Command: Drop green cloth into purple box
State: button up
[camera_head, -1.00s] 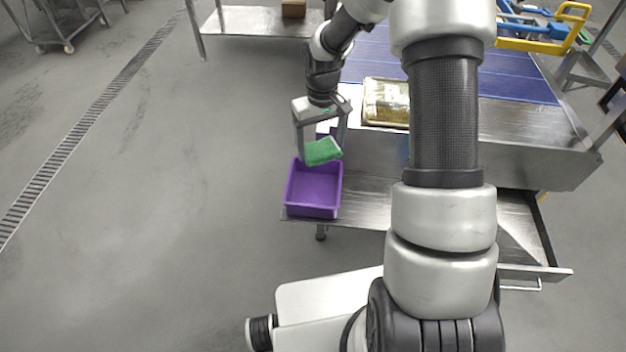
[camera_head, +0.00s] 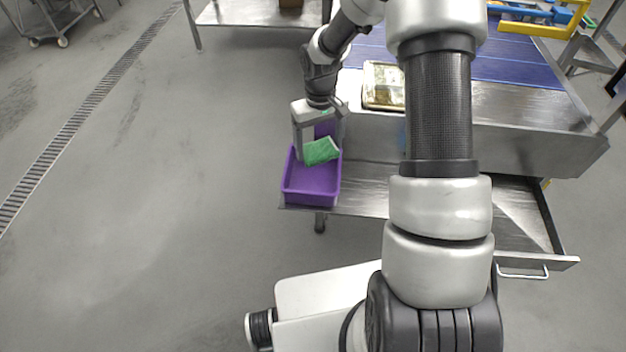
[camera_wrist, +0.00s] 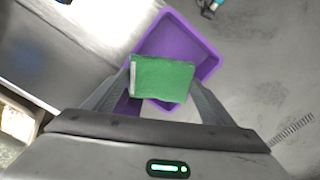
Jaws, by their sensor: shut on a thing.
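My gripper (camera_head: 319,150) is shut on the green cloth (camera_head: 322,152), a flat, pad-like piece with a pale edge. In the wrist view the cloth (camera_wrist: 162,79) sits between the two fingers of my gripper (camera_wrist: 160,82). The purple box (camera_head: 311,195) is an open-topped bin at the left end of a low metal shelf. The cloth is over the back part of the box in the head view. In the wrist view the purple box (camera_wrist: 207,62) lies behind and below the cloth, which hides part of its inside. The visible floor of the box is empty.
A metal tray (camera_head: 384,86) with yellowish contents lies beside a blue conveyor belt (camera_head: 500,68), right of my gripper. The metal shelf (camera_head: 365,180) extends right of the box. Open grey floor lies to the left.

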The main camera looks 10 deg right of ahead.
jog(key=o, duration=1.1)
notch_tip(320, 180, up, 18)
jog(key=p, duration=0.1)
jog(key=shift+f+p, duration=0.25)
jog(key=shift+p, duration=0.1)
jog(key=s+r+t+p, duration=0.1)
jog(key=s+r, duration=0.2)
jog(key=r, duration=0.2)
jog(key=s+r+p, duration=0.2)
jog(key=s+r, duration=0.1)
jog(key=r, duration=0.3)
jog(key=s+r+m+t+p, duration=0.1)
jog(key=s+r+t+p, duration=0.1)
jog(key=s+r, duration=0.3)
jog(key=s+r+m+t+p, duration=0.1)
jog(key=s+r, duration=0.5)
jog(key=s, duration=0.8)
jog(key=shift+t+p, duration=0.8)
jog(key=shift+p, duration=0.3)
